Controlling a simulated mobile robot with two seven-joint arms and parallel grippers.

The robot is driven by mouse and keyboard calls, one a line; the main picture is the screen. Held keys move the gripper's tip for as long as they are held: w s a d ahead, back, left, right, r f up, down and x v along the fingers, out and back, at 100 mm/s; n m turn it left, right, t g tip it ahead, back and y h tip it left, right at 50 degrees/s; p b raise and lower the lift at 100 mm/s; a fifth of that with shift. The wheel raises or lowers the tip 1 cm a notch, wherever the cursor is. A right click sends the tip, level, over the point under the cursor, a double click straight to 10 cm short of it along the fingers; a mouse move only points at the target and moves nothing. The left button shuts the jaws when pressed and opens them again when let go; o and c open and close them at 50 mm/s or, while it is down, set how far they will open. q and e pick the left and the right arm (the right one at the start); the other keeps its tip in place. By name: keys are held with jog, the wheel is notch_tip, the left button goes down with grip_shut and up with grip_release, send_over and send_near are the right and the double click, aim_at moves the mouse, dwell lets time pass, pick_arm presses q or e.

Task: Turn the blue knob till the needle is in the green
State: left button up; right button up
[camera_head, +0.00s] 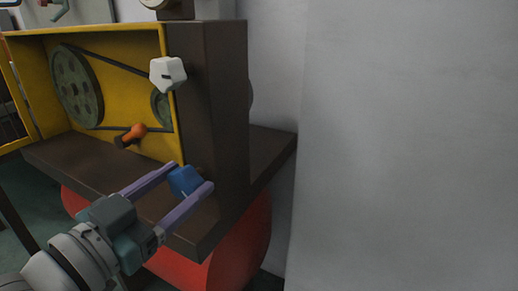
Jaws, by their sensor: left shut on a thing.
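The blue knob (184,181) is low on the front of the dark brown machine housing (215,100). My left gripper (194,178) comes in from the lower left. Its two purple fingers lie on either side of the blue knob and are shut on it. A small white mark shows on the knob's lower edge. A gauge (158,3) on top of the machine is cut off by the top edge of the picture, so its needle and green zone cannot be read. My right gripper is not in view.
A white knob (167,73) and an orange-tipped lever (133,134) stick out above the blue knob. A yellow open housing (115,95) holds green pulleys and a belt. A red tank (233,250) sits under the brown ledge. A bare grey wall (410,140) fills the right.

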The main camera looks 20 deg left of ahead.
pick_arm(q)
jog(key=o, duration=1.4)
jog(key=s, duration=0.6)
jog(key=s+p, duration=0.1)
jog(key=s, duration=0.3)
jog(key=shift+a, duration=0.4)
